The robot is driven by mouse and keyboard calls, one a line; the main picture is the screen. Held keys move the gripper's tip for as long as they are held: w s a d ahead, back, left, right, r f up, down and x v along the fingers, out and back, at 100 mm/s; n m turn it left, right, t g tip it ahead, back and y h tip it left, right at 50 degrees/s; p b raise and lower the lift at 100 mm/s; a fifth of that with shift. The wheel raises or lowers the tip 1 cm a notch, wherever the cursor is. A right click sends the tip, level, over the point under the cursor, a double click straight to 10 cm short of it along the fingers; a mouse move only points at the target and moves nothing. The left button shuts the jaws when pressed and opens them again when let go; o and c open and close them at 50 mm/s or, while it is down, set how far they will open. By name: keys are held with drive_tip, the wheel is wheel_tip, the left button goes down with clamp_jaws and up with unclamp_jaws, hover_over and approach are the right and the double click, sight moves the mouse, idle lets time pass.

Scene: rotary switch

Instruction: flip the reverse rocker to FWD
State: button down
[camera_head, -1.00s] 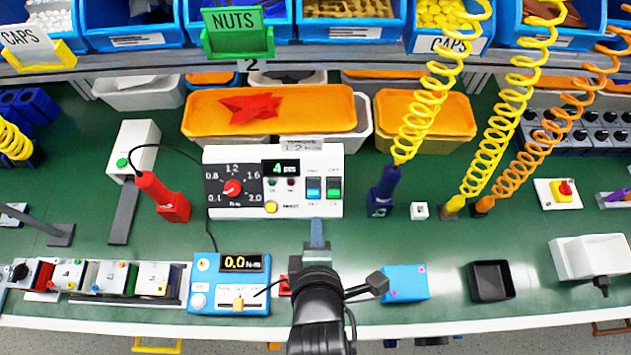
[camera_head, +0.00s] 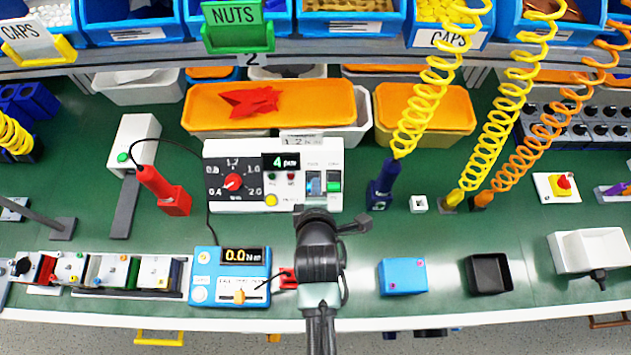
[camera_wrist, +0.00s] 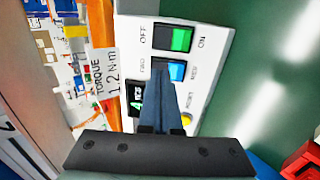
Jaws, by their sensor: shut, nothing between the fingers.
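The reverse rocker (camera_wrist: 178,71) is a blue switch in a dark frame on the white control box (camera_head: 214,150), between a FWD label on its left and a REV label on its right in the wrist view. My gripper (camera_wrist: 158,70) is shut and empty. Its fingertips overlap the FWD side of the rocker in that view; whether they touch it I cannot tell. The REV side shows bright blue; the FWD side is largely covered, so its tilt is unclear. In the head view the rocker (camera_head: 313,181) shows just beyond my wrist.
A green OFF/ON rocker (camera_wrist: 174,38) sits beside it. A yellow RESET button (camera_head: 271,200) and a dial (camera_head: 233,182) are on the same box. A blue tool (camera_head: 382,185) hangs to the right. A blue torque meter (camera_head: 230,275) stands nearer the front edge.

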drive_tip(key=shift+x, duration=0.8)
drive_tip(key=shift+w+r+g+p, duration=0.4)
drive_tip(key=shift+g+p, duration=0.2)
drive_tip(key=shift+p, duration=0.65)
drive_tip(key=shift+f, duration=0.45)
drive_tip(key=shift+w+r+p, duration=0.2)
drive_tip(key=shift+r+p, duration=0.5)
drive_tip(key=shift+s, duration=0.1)
drive_tip(key=shift+r, duration=0.1)
